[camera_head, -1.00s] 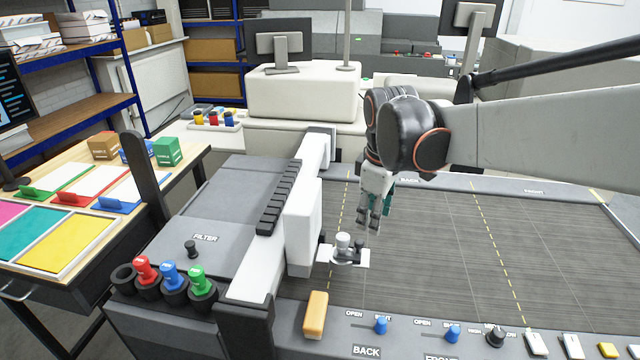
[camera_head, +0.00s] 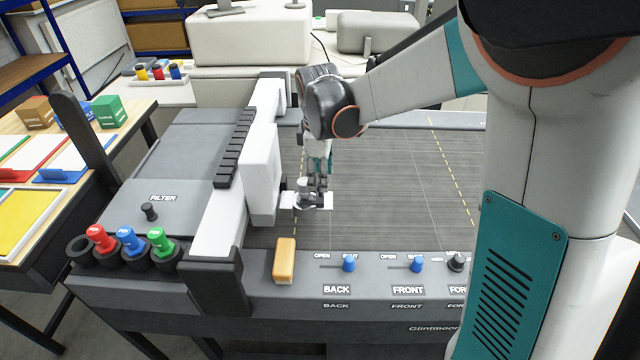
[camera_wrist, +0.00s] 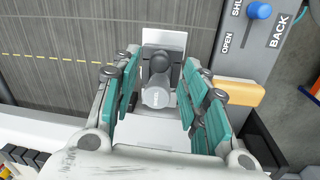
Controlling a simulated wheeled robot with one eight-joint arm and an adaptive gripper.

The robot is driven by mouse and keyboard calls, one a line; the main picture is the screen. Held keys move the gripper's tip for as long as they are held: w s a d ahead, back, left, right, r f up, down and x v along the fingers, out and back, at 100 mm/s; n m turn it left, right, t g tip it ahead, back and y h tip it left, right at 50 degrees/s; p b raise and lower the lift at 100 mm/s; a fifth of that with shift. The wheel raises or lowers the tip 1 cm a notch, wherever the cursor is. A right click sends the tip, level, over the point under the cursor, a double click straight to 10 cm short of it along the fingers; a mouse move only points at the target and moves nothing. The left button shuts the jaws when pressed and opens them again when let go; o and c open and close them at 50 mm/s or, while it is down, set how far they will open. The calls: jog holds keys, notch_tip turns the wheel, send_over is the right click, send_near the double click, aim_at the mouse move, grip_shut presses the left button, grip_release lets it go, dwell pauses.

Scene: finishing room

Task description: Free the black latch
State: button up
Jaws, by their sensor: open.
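A small white plate (camera_head: 327,203) juts out from the white carriage over the grey bed. In the wrist view the plate (camera_wrist: 164,38) carries a black rounded part (camera_wrist: 160,62), which looks like the black latch, and a light grey cylindrical knob (camera_wrist: 155,96). My gripper (camera_head: 316,188) is at the plate, pointing down. In the wrist view my gripper (camera_wrist: 163,75) is open, with one teal-padded finger on each side of the knob and black part. I cannot tell if either finger touches them. The fingers partly hide the latch in the head view.
The white carriage (camera_head: 262,165) stands just left of my gripper. An orange block (camera_head: 285,260) and blue sliders (camera_head: 348,263) sit on the front panel. Red, blue and green bottles (camera_head: 128,241) stand at left. The bed (camera_head: 390,175) to the right is clear.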

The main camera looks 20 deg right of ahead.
jog(key=shift+w+f, duration=0.15)
jog(key=shift+f, duration=1.45)
grip_shut()
jog(key=d, duration=0.2)
jog(key=s+d, duration=0.1)
jog(key=shift+s+d, duration=0.15)
jog(key=shift+d, duration=0.25)
jog(key=shift+c, duration=1.5)
grip_release()
jog(key=o, duration=0.3)
jog(key=shift+d, duration=0.2)
